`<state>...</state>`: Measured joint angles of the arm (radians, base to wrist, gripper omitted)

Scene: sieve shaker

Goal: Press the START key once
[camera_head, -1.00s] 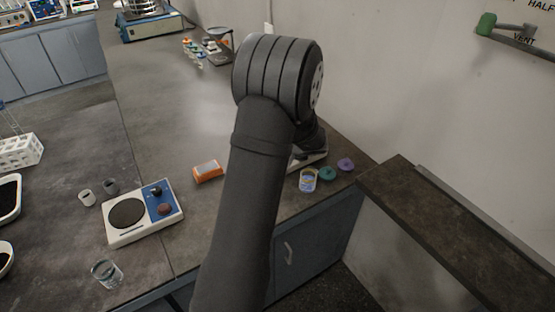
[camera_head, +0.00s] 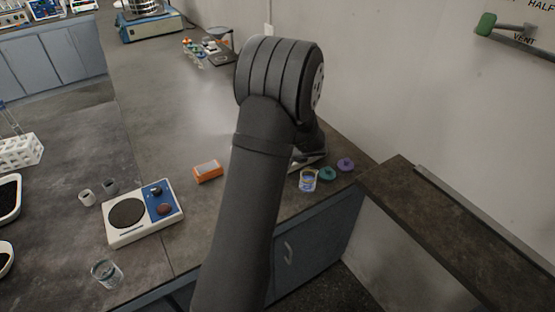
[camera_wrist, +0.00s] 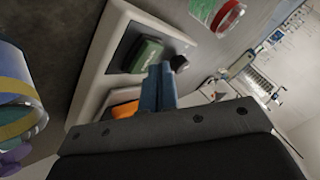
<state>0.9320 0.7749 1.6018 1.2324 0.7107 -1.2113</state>
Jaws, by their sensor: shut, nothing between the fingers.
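In the wrist view a white device (camera_wrist: 93,75) with a dark panel carries a raised green key (camera_wrist: 146,55), which I take to be START; no lettering is readable. An orange part (camera_wrist: 124,109) and a black knob (camera_wrist: 179,63) show beside it. My gripper (camera_wrist: 160,70) is shut and empty, its blue fingers close together. The tips appear right by the edge of the green key; I cannot tell whether they touch it. In the head view only a pale edge of the device (camera_head: 312,161) shows behind my arm, which hides the gripper and the keys.
An orange box (camera_head: 207,173) and a hotplate (camera_head: 144,213) lie to the left.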

